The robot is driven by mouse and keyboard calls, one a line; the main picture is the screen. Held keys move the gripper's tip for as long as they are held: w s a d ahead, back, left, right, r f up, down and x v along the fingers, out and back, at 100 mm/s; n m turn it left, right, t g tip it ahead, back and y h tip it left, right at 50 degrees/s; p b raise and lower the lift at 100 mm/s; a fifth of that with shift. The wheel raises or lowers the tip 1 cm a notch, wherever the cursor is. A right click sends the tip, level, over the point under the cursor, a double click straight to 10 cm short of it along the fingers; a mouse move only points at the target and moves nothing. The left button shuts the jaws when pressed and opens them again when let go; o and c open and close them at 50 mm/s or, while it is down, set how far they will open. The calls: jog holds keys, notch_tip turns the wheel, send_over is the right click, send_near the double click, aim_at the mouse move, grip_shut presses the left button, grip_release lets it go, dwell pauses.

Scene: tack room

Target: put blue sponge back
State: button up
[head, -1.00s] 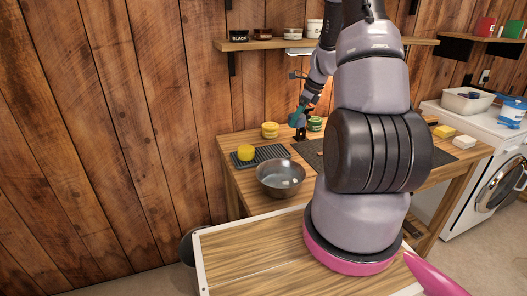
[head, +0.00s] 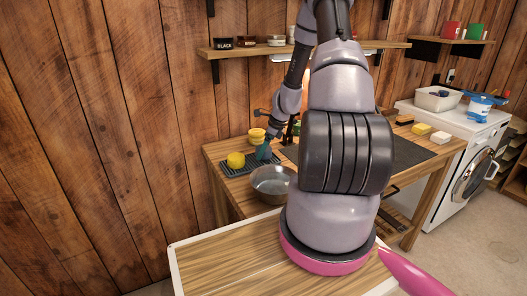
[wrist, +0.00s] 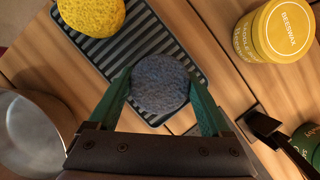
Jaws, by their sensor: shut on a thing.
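My gripper (wrist: 160,95) is shut on the round blue-grey sponge (wrist: 160,85), with one green finger on each side of it. In the wrist view the sponge overlaps the ribbed dark tray (wrist: 125,48); I cannot tell whether it touches the tray. A yellow sponge (wrist: 92,14) sits on the tray's other end. In the head view the dark tray (head: 231,169) lies at the left of the workbench with the yellow sponge (head: 236,160) on it. My gripper (head: 263,153) is at the tray's right end there, and the blue sponge is hard to make out.
A metal bowl (head: 271,184) stands in front of the tray. A yellow beeswax tin (wrist: 275,30) stands beside the tray, with a green tin (wrist: 318,145) and a dark-handled tool (wrist: 268,128) nearby. A wall shelf (head: 240,51) runs above the bench.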

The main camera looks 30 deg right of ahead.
jog(key=shift+f, duration=0.3)
jog(key=o, duration=1.6)
jog(key=shift+c, duration=0.2)
jog(key=shift+r, duration=0.15)
jog(key=v, duration=1.2)
jog(key=s+a+r+n, duration=0.1)
jog(key=a+r+n, duration=0.4)
jog(key=r, duration=0.6)
jog(key=s+a+r+n+t, duration=0.2)
jog(key=s+a+r+n, duration=0.45)
jog(key=r, duration=0.45)
jog(key=s+a+r+n, duration=0.2)
jog(key=s+r+n, duration=0.1)
jog(key=s, duration=0.2)
jog(key=s+a+r+n+t, duration=0.1)
jog(key=s+a+r+n, duration=0.1)
jog(key=s, duration=0.4)
jog(key=s+a+r+n+t+h, duration=0.1)
jog(key=s+a+r+n, duration=0.2)
jog(key=s+r+n, duration=0.1)
jog(key=shift+s+r+n, duration=0.35)
jog(key=shift+s+n, duration=0.4)
jog(key=shift+n, duration=0.3)
